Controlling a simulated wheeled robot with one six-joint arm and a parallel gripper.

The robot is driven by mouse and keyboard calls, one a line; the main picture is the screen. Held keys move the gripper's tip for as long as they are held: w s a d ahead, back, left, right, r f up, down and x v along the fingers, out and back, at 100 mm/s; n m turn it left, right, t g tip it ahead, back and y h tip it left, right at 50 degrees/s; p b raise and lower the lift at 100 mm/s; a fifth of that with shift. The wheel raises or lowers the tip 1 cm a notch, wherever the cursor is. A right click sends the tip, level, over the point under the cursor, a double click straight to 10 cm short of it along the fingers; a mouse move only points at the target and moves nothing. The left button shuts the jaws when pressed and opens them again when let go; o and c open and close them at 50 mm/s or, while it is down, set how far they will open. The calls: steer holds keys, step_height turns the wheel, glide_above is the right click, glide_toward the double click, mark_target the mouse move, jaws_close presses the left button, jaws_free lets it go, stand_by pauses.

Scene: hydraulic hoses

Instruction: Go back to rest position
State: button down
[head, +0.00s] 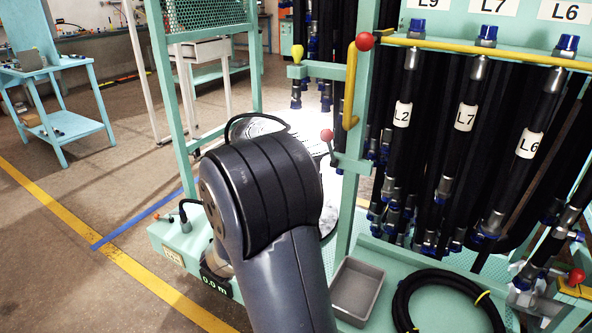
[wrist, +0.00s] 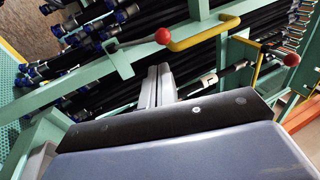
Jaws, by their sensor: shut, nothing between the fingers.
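My gripper (wrist: 158,72) shows in the wrist view as two grey fingers side by side. They are shut with nothing between them. Past the fingertips are the green rack frame and black hoses, and a red ball knob (wrist: 163,36) is close by in the picture. I cannot tell the exact gap between them. In the head view my dark grey arm fills the middle, in front of the rack, and hides my gripper.
Labelled black hoses (head: 465,118) hang on the green rack at right. A yellow handle (head: 357,85) and red knobs (head: 365,41) stick out. A grey tray (head: 358,288) and a coiled hose (head: 447,285) lie on the rack base. A blue table (head: 58,98) stands far left. Floor at left is clear.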

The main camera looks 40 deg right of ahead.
mark_target(323, 140)
steer(key=shift+s+a+f, duration=0.15)
steer(key=shift+a, duration=0.25)
steer(key=shift+d, duration=0.1)
steer(key=x, duration=0.6)
steer(key=b+x, duration=0.1)
steer(key=x, duration=0.6)
steer(key=shift+r, duration=0.25)
steer(key=shift+b, duration=0.3)
